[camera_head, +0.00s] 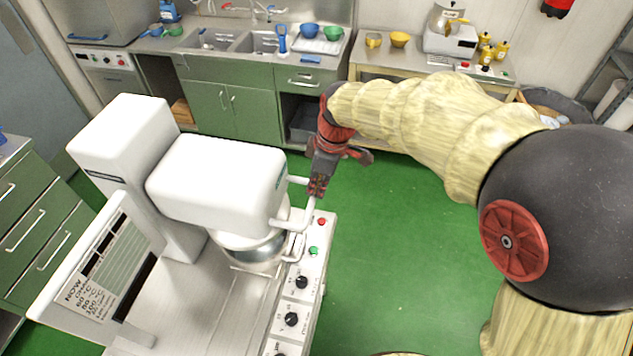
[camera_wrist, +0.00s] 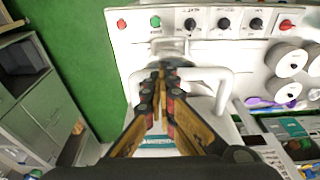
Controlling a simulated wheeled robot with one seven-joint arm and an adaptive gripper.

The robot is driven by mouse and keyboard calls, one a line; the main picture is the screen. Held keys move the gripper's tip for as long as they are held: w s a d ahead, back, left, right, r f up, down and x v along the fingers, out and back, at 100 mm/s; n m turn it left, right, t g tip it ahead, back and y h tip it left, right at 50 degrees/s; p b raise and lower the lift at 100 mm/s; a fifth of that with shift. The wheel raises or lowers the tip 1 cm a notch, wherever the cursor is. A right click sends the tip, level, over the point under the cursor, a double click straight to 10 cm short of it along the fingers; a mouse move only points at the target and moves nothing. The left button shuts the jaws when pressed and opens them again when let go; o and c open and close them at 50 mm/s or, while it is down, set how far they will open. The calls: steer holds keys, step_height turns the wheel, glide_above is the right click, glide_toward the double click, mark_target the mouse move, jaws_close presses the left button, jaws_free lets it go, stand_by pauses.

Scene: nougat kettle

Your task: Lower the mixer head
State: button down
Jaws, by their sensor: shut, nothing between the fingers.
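The white mixer head (camera_head: 215,180) juts from its white column (camera_head: 135,150) and lies over the steel bowl (camera_head: 250,250). It looks about level; I cannot tell how much gap there is below it. A white tubular handle (camera_head: 308,216) sticks out from the head's front and also shows in the wrist view (camera_wrist: 222,88). My gripper (camera_head: 318,188) points down at the handle, its fingers shut and empty. In the wrist view my fingertips (camera_wrist: 160,72) lie over or between the handle's bars; contact is unclear.
The machine's front panel has a red button (camera_head: 321,221), a green button (camera_head: 313,250) and black knobs (camera_head: 291,319). A sign board (camera_head: 95,275) stands at its left. Green floor (camera_head: 400,260) is clear to the right. Cabinets with a sink (camera_head: 235,42) line the back.

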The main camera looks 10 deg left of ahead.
step_height(320, 180, down, 11)
steer(key=b, duration=0.5)
steer(key=shift+s+b, duration=0.15)
steer(key=shift+b, duration=0.25)
steer(key=shift+d+f, duration=0.1)
steer(key=shift+f, duration=0.05)
step_height(320, 180, up, 14)
steer(key=d+p, duration=0.2)
steer(key=shift+d, duration=0.25)
